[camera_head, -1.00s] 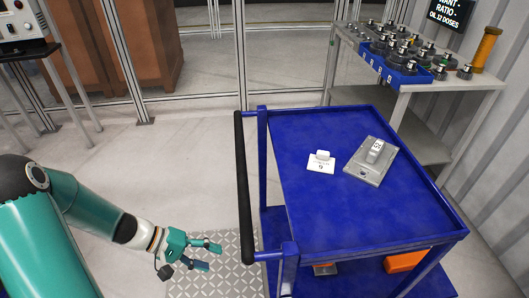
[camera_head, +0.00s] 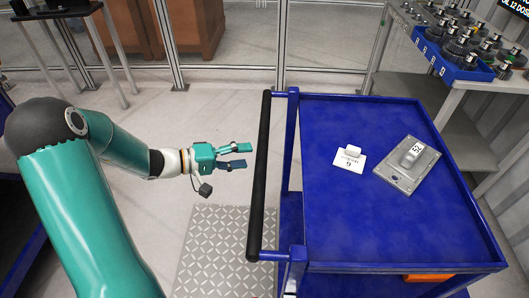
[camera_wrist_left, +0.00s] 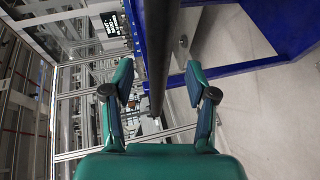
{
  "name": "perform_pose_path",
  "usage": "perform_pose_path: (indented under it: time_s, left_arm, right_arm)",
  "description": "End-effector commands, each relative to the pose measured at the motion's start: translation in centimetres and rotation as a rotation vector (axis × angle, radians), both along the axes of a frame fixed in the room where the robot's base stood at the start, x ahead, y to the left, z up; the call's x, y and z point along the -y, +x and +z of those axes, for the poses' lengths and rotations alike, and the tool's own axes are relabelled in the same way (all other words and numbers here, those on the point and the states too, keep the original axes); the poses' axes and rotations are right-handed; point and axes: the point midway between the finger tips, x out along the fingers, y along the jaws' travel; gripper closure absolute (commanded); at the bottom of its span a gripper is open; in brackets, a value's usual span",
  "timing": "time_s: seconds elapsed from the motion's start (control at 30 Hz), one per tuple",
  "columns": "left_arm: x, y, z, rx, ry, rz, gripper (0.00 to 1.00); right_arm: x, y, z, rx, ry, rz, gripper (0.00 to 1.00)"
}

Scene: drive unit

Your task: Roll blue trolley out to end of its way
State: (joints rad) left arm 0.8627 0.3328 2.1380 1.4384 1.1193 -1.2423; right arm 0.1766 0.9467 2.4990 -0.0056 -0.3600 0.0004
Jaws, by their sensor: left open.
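The blue trolley (camera_head: 345,215) stands at the right in the head view, with a black push bar (camera_head: 261,170) along its left side. My left gripper (camera_head: 250,155) is open and empty, with its fingertips just left of the bar. In the left wrist view the dark bar (camera_wrist_left: 158,50) runs lengthwise between and beyond the open fingers (camera_wrist_left: 160,85); I cannot tell whether they touch it. Blue trolley frame parts (camera_wrist_left: 240,65) show behind it. My right gripper is not in view.
A workbench with a blue bin of metal parts (camera_head: 455,60) stands behind right. A patterned metal floor plate (camera_head: 225,250) lies left of the trolley.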

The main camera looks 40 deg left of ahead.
Motion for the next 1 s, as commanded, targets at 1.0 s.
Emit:
perform_pose_path:
  time_s: [1.0]
  left_arm:
    - [3.8,5.2,-1.6,-0.001,0.0,-0.002,0.81]
  right_arm:
    - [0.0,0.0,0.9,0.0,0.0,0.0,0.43]
